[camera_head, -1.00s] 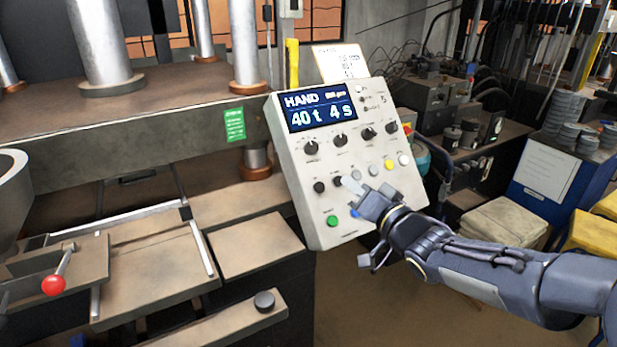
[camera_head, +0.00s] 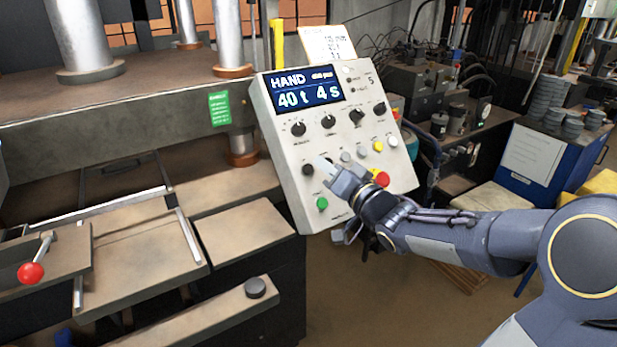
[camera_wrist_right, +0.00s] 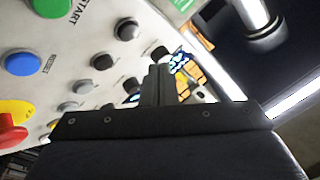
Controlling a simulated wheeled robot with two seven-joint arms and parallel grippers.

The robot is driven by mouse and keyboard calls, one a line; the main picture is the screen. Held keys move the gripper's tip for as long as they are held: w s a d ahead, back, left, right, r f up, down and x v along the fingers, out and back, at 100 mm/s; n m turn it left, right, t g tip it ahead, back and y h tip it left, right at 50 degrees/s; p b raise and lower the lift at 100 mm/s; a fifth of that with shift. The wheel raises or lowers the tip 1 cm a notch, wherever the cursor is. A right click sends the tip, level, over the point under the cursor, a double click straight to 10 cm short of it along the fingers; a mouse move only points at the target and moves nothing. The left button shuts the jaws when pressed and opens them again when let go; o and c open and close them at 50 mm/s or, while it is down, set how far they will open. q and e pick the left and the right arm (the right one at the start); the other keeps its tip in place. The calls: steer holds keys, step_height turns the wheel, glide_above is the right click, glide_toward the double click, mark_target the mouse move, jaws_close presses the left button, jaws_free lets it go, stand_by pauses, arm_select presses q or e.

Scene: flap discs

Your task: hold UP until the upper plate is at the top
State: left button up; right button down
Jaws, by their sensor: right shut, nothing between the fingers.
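The control panel (camera_head: 325,130) is a tilted pale box whose display (camera_head: 305,90) reads HAND, 40 t, 4 s. My right gripper (camera_head: 322,163) is shut and empty, its fingertips over the row of small buttons, just right of a black button (camera_head: 307,170). Contact with a button cannot be told. In the right wrist view the shut fingers (camera_wrist_right: 160,72) point across the panel face, past black knobs and buttons. The UP label is not readable. A thick press slab (camera_head: 120,105) with chrome columns stands at left; I cannot tell whether it is the upper plate. My left gripper is out of view.
The panel has a green button (camera_head: 322,203) and a red button (camera_head: 381,179). A red-knobbed lever (camera_head: 31,272) and a sliding tray (camera_head: 135,255) are at lower left. A blue cabinet (camera_head: 545,165) with stacked discs is at right. Open floor lies below the panel.

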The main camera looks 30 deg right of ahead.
mark_target(308, 169)
steer(key=shift+w+a+f+b, duration=0.15)
steer(key=shift+w+f+b, duration=0.7)
steer(key=shift+w+f, duration=0.4)
steer(key=shift+w+r, duration=0.1)
steer(key=shift+r, duration=0.05)
stand_by(1.0)
steer(key=shift+w+f+b, duration=0.3)
steer(key=shift+w+b, duration=0.05)
